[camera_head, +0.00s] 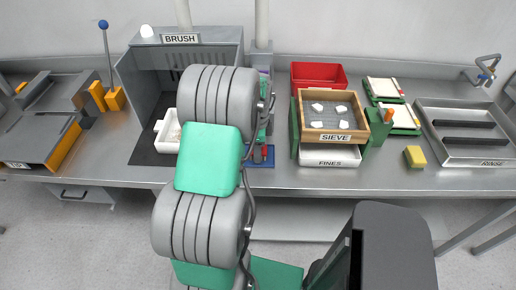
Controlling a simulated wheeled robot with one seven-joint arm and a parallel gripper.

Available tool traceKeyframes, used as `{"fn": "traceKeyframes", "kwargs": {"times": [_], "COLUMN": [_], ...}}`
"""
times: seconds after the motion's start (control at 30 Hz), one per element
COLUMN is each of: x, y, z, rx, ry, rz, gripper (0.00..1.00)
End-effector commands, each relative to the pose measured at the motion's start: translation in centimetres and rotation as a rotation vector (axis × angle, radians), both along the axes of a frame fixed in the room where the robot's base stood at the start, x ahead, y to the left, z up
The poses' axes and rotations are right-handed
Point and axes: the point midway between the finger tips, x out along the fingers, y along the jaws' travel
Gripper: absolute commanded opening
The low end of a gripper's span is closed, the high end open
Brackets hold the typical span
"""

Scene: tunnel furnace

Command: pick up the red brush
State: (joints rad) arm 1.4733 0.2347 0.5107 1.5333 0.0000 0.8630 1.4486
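I cannot make out a red brush for certain. A grey open-fronted booth (150,72) labelled BRUSH stands at the back left of the bench, with a white tray (160,144) inside its front. My green and grey arm crosses the middle of the view and covers the booth's right part. A small dark reddish shape (268,155) shows just right of my arm, over a blue base (264,164); I cannot tell what it is. My gripper is hidden behind my arm.
A red bin (319,69) stands behind a wooden sieve (299,110) with white pieces in it. A white FINES tray (330,163) sits below the sieve. A yellow sponge (415,156) and the RINSE sink (483,162) are at the right. A blue-knobbed lever (107,50) stands at left.

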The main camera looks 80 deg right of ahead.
Motion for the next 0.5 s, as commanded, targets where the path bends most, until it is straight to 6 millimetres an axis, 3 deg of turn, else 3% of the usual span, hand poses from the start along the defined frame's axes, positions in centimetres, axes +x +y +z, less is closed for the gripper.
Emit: {"fn": "traceKeyframes", "kwargs": {"times": [0.1, 0.5], "x": [0.01, 0.02], "y": [-0.01, -0.01], "z": [0.00, 0.04], "rx": [0.000, 0.000], "ry": [0.000, 0.000], "rz": [0.001, 0.001], "gripper": [0.55, 0.22]}}
